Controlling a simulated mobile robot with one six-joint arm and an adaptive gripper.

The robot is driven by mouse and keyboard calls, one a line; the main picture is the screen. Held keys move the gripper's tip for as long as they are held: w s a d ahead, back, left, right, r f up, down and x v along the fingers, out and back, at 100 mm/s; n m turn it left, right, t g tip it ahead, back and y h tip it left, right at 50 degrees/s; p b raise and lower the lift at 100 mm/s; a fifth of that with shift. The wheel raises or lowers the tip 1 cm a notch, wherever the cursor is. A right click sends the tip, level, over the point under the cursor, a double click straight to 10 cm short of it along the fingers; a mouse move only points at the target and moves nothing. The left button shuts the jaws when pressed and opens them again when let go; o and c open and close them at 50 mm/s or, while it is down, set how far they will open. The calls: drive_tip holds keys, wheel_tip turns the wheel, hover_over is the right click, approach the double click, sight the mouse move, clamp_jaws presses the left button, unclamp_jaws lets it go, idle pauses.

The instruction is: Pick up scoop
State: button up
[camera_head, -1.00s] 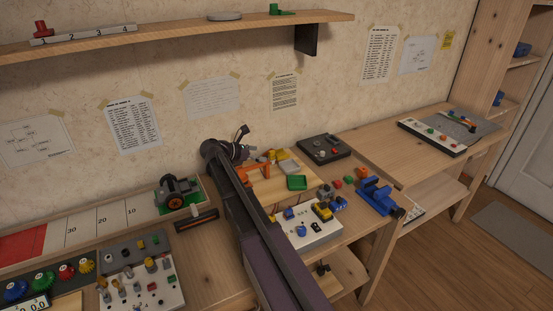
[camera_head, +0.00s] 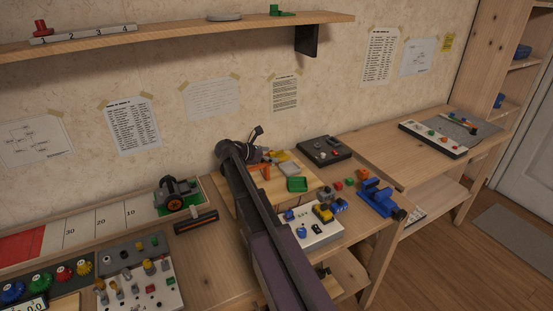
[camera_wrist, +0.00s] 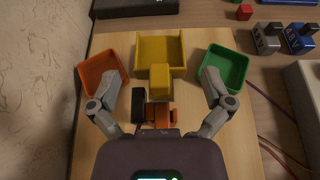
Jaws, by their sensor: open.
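A yellow scoop (camera_wrist: 160,48) with an open tray-like front and a blocky yellow handle lies on the wooden board (camera_wrist: 190,150) in the wrist view. My gripper (camera_wrist: 160,84) is open, with one finger on each side of the scoop's handle and clear gaps on both sides. Its fingertips come close to the orange tray on the left and the green tray on the right. In the head view my arm and gripper (camera_head: 257,147) are over the board's back part, partly covering what lies there.
An orange tray (camera_wrist: 101,74) and a green tray (camera_wrist: 227,68) flank the scoop. A black piece (camera_wrist: 138,106) and an orange piece (camera_wrist: 159,116) lie near its handle. The wall is close on the left of the wrist view. A blue vise (camera_head: 376,198) stands farther right.

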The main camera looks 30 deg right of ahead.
drive_tip(key=shift+d+f, duration=0.2)
drive_tip(key=shift+d, duration=0.25)
drive_tip(key=c, duration=0.8)
